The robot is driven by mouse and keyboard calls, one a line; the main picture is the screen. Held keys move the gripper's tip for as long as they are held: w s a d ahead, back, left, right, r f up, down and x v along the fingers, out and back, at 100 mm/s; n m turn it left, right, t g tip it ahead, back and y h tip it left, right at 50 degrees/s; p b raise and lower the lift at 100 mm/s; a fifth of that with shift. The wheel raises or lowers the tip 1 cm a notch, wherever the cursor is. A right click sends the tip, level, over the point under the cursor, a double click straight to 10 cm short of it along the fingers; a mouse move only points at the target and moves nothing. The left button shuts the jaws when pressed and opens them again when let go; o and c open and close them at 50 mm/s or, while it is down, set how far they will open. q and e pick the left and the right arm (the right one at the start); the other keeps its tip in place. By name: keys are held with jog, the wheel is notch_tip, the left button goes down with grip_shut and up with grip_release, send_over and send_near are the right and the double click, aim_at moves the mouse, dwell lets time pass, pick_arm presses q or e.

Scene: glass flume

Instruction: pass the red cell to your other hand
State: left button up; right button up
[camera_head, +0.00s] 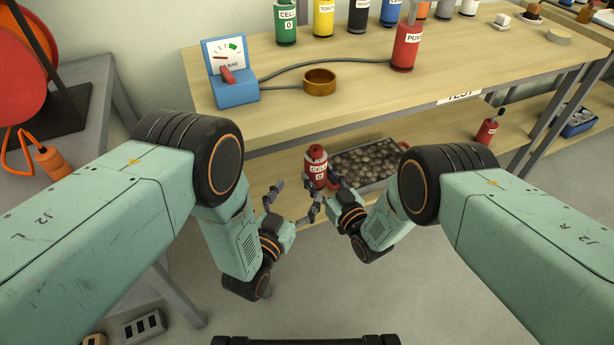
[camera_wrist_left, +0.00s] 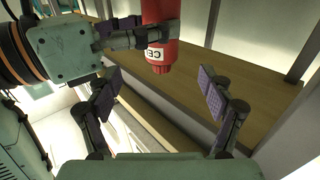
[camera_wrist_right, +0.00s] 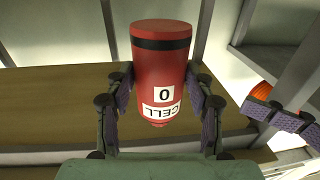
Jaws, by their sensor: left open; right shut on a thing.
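The red cell (camera_head: 317,168), a small red cylinder with a white CELL 0 label, is held in front of the bench. My right gripper (camera_head: 323,184) is shut on it. The right wrist view shows the cell (camera_wrist_right: 160,65) between both right finger pads, its dark-banded end away from the palm. My left gripper (camera_head: 296,199) is open and empty, just left of the cell and a little lower. In the left wrist view the cell (camera_wrist_left: 160,45) is beyond the gap between the open left fingers (camera_wrist_left: 160,95), apart from them.
A bench (camera_head: 300,120) stands behind, with a blue gauge box (camera_head: 236,92), a brass ring (camera_head: 320,82) and a red PUMP cylinder (camera_head: 407,47) on top. On its lower shelf are a tray of stones (camera_head: 390,183) and another red bottle (camera_head: 487,131). A grey table is at left.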

aim_at(312, 171)
pick_arm(q)
jog(key=x, duration=0.8)
jog(key=shift+w+d+f, duration=0.1)
jog(key=shift+w, duration=0.15)
jog(key=shift+c, duration=0.2)
jog(key=c, duration=1.2)
jog(key=shift+c, duration=0.5)
pick_arm(e)
jog(key=o, duration=1.3)
jog(key=shift+o, duration=0.2)
jog(key=shift+s, duration=0.1)
